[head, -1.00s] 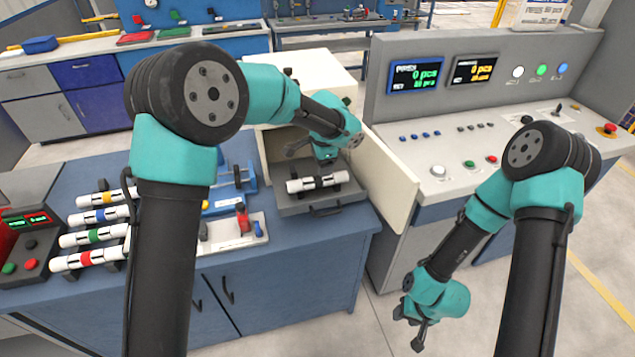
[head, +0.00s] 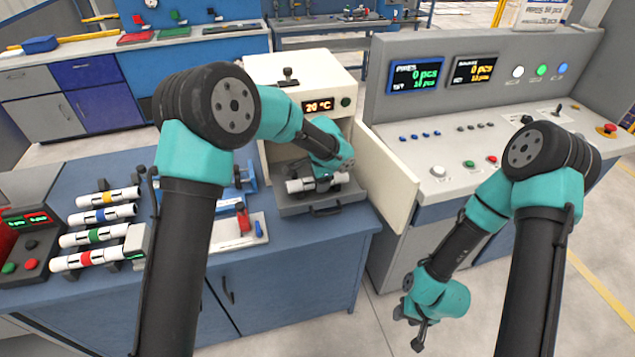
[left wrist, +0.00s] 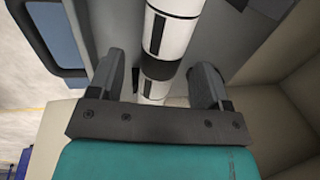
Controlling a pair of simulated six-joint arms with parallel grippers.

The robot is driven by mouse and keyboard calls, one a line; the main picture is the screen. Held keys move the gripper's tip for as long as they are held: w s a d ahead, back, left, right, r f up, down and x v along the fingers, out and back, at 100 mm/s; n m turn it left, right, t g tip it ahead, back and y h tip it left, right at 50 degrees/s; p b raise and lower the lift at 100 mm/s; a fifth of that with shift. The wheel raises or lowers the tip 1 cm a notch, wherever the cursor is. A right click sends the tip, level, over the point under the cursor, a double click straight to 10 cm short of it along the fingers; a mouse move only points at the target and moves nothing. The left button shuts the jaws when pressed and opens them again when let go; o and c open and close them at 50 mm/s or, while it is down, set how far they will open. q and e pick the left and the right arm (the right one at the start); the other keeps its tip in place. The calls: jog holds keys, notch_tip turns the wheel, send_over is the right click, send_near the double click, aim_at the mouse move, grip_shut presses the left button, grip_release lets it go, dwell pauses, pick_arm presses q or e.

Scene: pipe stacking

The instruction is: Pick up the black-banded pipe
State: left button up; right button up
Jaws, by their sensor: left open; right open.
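The black-banded pipe (head: 300,186) is white with a dark middle band and lies crosswise on the pulled-out tray (head: 290,208) of the white oven-like box. My left gripper (head: 324,180) is low over its middle and hides the band in the head view. In the left wrist view the pipe (left wrist: 175,35) runs between the two fingers of my left gripper (left wrist: 158,64). The fingers are open, one on each side of the band, with gaps to the pipe. My right gripper (head: 418,330) is open and empty, low at the front right, far from the pipe.
The box (head: 290,72) with a "20 °C" display stands behind the tray, its door (head: 385,180) open to the right. Several pipes with coloured bands (head: 103,215) lie in a rack at left. A control console (head: 480,130) stands at right.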

pick_arm(q)
jog(key=shift+w+f, duration=0.2)
jog(key=shift+f, duration=0.6)
jog(key=c, duration=1)
jog(key=shift+c, duration=0.2)
jog(key=shift+r, duration=0.1)
jog(key=shift+r, duration=0.35)
notch_tip(320, 180, up, 3)
jog(key=shift+f, duration=0.15)
jog(key=s+d+r, duration=0.1)
jog(key=s, duration=1.5)
jog(key=shift+r, duration=0.2)
